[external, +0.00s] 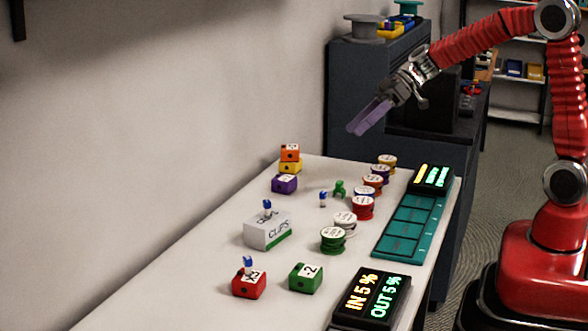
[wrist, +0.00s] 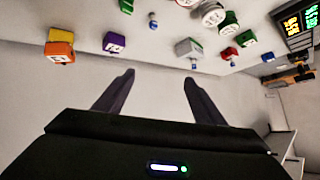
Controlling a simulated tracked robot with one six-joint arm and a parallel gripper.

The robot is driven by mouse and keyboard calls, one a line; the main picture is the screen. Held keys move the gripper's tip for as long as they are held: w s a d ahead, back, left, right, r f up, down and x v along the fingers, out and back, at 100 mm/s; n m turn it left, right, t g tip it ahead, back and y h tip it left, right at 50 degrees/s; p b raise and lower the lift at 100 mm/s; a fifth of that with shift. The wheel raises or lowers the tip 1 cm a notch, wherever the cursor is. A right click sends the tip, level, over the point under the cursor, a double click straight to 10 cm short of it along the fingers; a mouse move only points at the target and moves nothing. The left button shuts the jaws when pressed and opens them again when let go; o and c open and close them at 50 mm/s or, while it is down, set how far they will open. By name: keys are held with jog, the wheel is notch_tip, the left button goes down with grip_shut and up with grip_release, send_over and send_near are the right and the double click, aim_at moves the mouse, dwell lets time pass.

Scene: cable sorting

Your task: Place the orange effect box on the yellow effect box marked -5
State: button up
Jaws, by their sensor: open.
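The orange effect box (external: 290,153) sits on top of the yellow effect box (external: 290,168) at the far left of the table. In the wrist view, which looks upside down, the orange box (wrist: 59,50) shows below the yellow box (wrist: 60,35), touching it. I cannot read the yellow box's marking. My gripper (external: 361,124) is open and empty, raised above the far end of the table and well apart from both boxes. Its two fingers also show spread in the wrist view (wrist: 158,85), with nothing between them.
A purple box (external: 285,184) stands just in front of the yellow one. Nearer are a white CLIPS box (external: 267,231), a red box (external: 249,284) and a green box (external: 306,278). Several spools (external: 363,207) line the middle beside a teal tray (external: 409,227). A display (external: 371,298) is in front.

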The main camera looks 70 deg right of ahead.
jog(key=s+a+r+m+g+h, duration=0.1)
jog(key=s+a, duration=0.1)
jog(key=s, duration=0.6)
jog(key=s+a+r+m+g+h, duration=0.1)
jog(key=s+a+h, duration=0.15)
jog(key=s, duration=0.55)
jog(key=s+d+f+m+h, duration=0.1)
jog(key=s+d+m+h, duration=0.1)
jog(key=s, duration=1.1)
jog(key=shift+s+d+m+h, duration=0.2)
jog(key=shift+d+m+h, duration=0.2)
jog(key=shift+d+h, duration=0.45)
